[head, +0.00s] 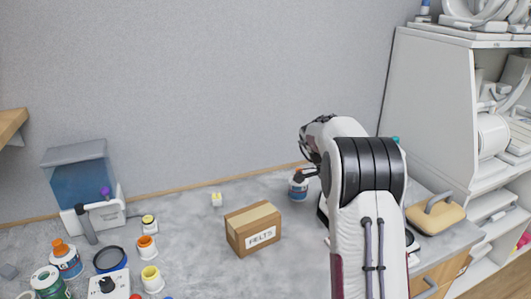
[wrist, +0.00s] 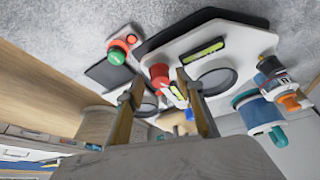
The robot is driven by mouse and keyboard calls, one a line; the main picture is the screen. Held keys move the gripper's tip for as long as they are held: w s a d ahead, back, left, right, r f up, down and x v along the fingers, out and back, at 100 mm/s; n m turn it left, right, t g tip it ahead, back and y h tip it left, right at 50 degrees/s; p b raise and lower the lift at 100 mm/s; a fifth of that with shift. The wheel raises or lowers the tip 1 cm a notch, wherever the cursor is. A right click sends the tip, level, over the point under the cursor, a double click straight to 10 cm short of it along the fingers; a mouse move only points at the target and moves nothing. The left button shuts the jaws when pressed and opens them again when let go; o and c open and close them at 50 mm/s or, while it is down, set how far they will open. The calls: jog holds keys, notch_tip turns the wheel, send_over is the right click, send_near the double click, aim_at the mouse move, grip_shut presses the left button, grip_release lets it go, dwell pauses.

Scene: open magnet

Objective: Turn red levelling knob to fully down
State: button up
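The red knob (wrist: 160,75) shows in the wrist view on a white, plate-like device (wrist: 240,45), beside a round dark disc (wrist: 218,80). Yellow-green strips, which look like level vials (wrist: 203,50), are on the same device. My gripper (wrist: 161,82) is open, with the knob showing between its two fingertips. I cannot tell whether either finger touches it. In the head view my gripper (head: 304,174) is near a bottle at the back of the bench. My arm hides most of the device there, and the knob does not show.
A dark box with green and orange buttons (wrist: 122,48) lies left of the knob in the wrist view. Blue-and-white jars (wrist: 262,112) stand to the right. In the head view a cardboard box (head: 252,229) sits left of my arm, and a wooden board (head: 435,214) lies right.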

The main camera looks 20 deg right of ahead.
jog(key=n+t, duration=0.1)
jog(key=n, duration=0.2)
jog(key=shift+s+n, duration=0.15)
jog(key=shift+n, duration=0.25)
jog(key=v, duration=0.8)
jog(key=shift+w+d+r+t+h, duration=2.1)
jog(key=shift+w+r+t, duration=1.6)
jog(key=shift+w, duration=1.8)
jog(key=w+a+r+n+t+y, duration=0.25)
jog(key=a+r+n+t, duration=0.2)
jog(key=a, duration=0.55)
jog(key=s+a+n+y, duration=0.2)
jog(key=a, duration=0.4)
jog(key=s+a+n+y, duration=0.1)
jog(key=s+a+y, duration=0.2)
jog(key=a, duration=0.3)
jog(key=shift+a+n+y, duration=0.3)
jog(key=shift+n+y, duration=0.05)
